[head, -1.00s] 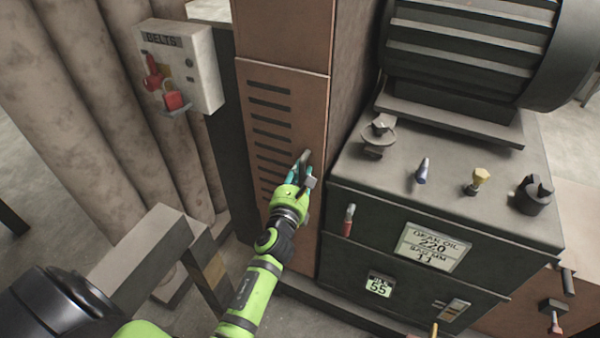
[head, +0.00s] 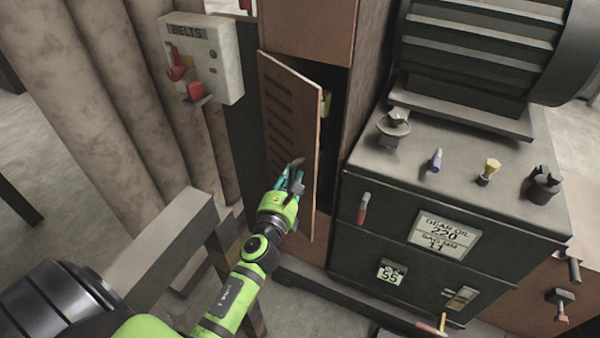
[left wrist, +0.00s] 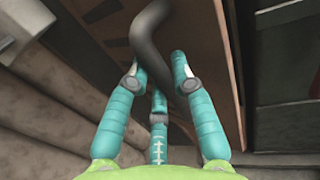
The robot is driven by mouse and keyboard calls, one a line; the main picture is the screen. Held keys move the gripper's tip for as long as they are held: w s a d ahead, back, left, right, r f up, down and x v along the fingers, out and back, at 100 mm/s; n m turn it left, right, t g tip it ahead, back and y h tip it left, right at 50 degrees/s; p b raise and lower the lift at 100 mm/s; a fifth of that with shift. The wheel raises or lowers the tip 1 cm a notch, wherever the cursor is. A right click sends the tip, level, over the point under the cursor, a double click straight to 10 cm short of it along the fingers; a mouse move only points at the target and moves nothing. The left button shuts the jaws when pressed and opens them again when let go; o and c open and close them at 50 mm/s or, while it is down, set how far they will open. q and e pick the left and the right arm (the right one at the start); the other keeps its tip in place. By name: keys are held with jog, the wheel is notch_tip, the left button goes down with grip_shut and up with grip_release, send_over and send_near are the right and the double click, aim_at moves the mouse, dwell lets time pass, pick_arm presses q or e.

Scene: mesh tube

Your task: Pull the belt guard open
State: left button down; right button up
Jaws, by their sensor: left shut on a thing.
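The belt guard (head: 289,130) is a brown slotted door on a tall brown housing. In the head view it stands ajar, swung out on its right side, with a dark gap behind its right edge. My left gripper (head: 290,180) is at the lower right of the guard, shut on its dark handle. In the left wrist view the teal fingers (left wrist: 158,95) close around the curved grey handle (left wrist: 150,42). The fingers partly hide the handle in the head view. My right gripper is not in view.
A white BELTS box (head: 203,60) with a red switch and red padlock is on the left. A grey beam (head: 165,245) lies in front on the left.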

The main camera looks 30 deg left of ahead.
pick_arm(q)
jog(key=shift+s+a+r, duration=0.1)
jog(key=shift+s+a, duration=1.2)
jog(key=shift+a, duration=0.1)
jog(key=c, duration=1)
grip_release()
jog(key=shift+c, duration=0.2)
jog(key=shift+w, duration=0.1)
jog(key=v, duration=0.7)
jog(key=shift+s, duration=0.25)
jog(key=shift+d, duration=0.1)
